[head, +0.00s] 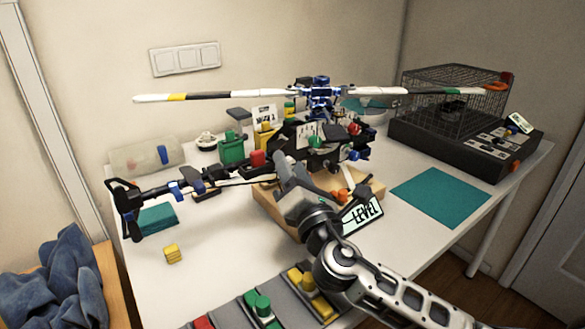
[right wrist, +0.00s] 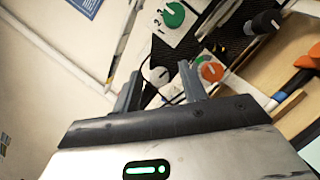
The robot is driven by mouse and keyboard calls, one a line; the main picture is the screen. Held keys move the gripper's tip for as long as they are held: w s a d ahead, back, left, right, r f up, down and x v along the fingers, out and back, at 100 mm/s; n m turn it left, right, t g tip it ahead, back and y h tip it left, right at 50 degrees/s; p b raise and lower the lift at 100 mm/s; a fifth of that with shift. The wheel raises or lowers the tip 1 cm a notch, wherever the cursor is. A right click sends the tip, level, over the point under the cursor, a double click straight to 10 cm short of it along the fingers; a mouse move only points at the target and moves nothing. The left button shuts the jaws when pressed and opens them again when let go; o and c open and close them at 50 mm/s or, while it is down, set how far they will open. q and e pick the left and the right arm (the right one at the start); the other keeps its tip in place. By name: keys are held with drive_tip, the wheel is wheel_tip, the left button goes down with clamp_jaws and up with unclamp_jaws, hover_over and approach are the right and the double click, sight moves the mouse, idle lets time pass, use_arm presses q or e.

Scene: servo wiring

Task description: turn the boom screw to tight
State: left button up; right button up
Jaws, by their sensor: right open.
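A model helicopter (head: 320,95) stands on the table, its tail boom (head: 220,183) reaching left. My right gripper (head: 282,168) is at the near side of its body, where the boom joins. In the right wrist view, my right gripper (right wrist: 160,84) is open, with a small pale grey knob (right wrist: 158,75) between and beyond its fingertips. An orange-red knob (right wrist: 211,71) on a white plate is beside the right finger. A green knob (right wrist: 173,15) on a numbered plate is above. I cannot tell which knob is the boom screw. My left gripper is not in view.
A black box with a wire cage (head: 455,95) stands at back right. The teal mat (head: 440,197) is clear.

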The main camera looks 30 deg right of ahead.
clamp_jaws()
